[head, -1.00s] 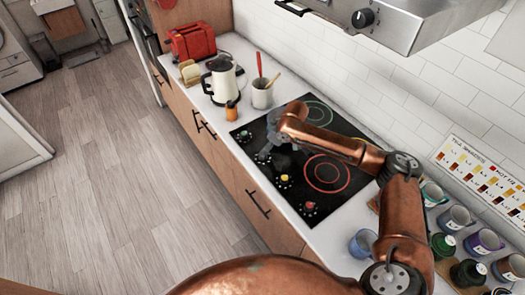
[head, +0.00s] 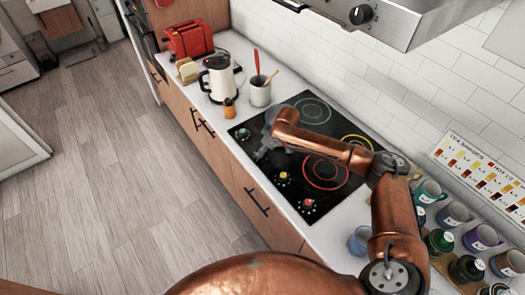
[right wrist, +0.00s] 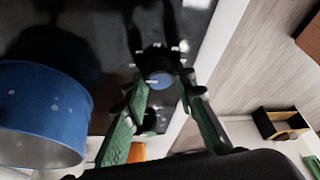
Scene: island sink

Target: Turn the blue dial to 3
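The blue dial (right wrist: 160,80) shows in the right wrist view, on the front strip of the black cooktop (head: 325,196). A pale pointer mark lies on its face, toward the left of the picture. Its numbers are too small to read. My right gripper (right wrist: 165,91) has its two green fingers apart, one on each side of the dial; I cannot tell if either touches it. In the head view the right gripper (head: 265,148) is over the cooktop's front edge and hides the blue dial. My left gripper is out of view.
A blue pot (right wrist: 40,115) stands close left in the wrist view. Yellow (head: 284,176) and red (head: 308,203) dials sit along the cooktop front. A kettle (head: 219,80), orange bottle (head: 230,108), utensil cup (head: 260,94) and several mugs (head: 455,214) flank it.

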